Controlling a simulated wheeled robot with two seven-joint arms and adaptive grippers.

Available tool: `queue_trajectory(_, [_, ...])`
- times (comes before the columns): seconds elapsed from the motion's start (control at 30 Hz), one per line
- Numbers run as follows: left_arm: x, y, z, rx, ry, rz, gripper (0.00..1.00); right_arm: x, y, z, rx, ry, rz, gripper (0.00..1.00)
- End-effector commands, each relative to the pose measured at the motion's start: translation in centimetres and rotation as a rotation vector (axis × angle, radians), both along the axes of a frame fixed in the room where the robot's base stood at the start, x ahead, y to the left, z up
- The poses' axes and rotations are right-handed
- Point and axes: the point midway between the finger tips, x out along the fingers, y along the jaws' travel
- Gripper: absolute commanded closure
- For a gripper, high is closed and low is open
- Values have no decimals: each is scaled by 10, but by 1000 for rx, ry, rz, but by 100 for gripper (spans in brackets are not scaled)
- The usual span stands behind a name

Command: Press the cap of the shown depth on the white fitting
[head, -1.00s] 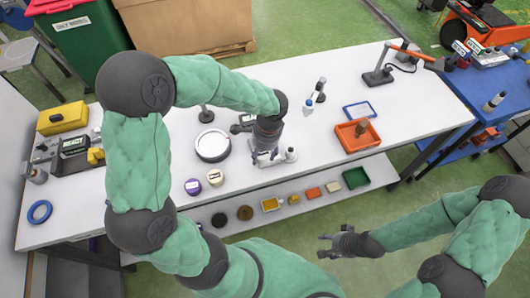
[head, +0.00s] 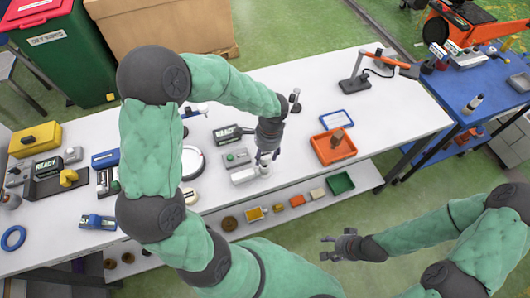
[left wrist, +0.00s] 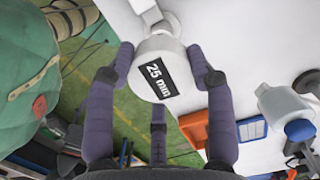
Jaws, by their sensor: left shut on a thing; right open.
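My left gripper (head: 266,158) points down at the white fitting (head: 265,171), which stands at the end of a low white block (head: 243,176) near the table's front edge. In the left wrist view its fingers are shut around a white round cap (left wrist: 160,68) labelled "25 mm". A narrower white cylinder shows just beyond the cap; whether the cap is seated on it, I cannot tell. My right gripper (head: 326,248) is open and empty, over the floor in front of the table. A cream cap (head: 190,196) lies at the table's front, partly beside my left arm.
An orange tray (head: 332,147) and blue-framed panel (head: 336,118) are to the right. The table's right part is mostly clear.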

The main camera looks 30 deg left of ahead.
Motion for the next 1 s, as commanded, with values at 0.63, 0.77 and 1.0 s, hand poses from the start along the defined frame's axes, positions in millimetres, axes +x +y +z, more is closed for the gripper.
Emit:
queue_trajectory(0.63, [0,0,-36,0,0,0,63,0,0,-28,0,-1,0,42])
queue_trajectory(0.77, [0,0,-37,0,0,0,63,0,0,-29,0,-1,0,42])
queue_trajectory(1.0, [0,0,-36,0,0,0,63,0,0,-28,0,-1,0,42])
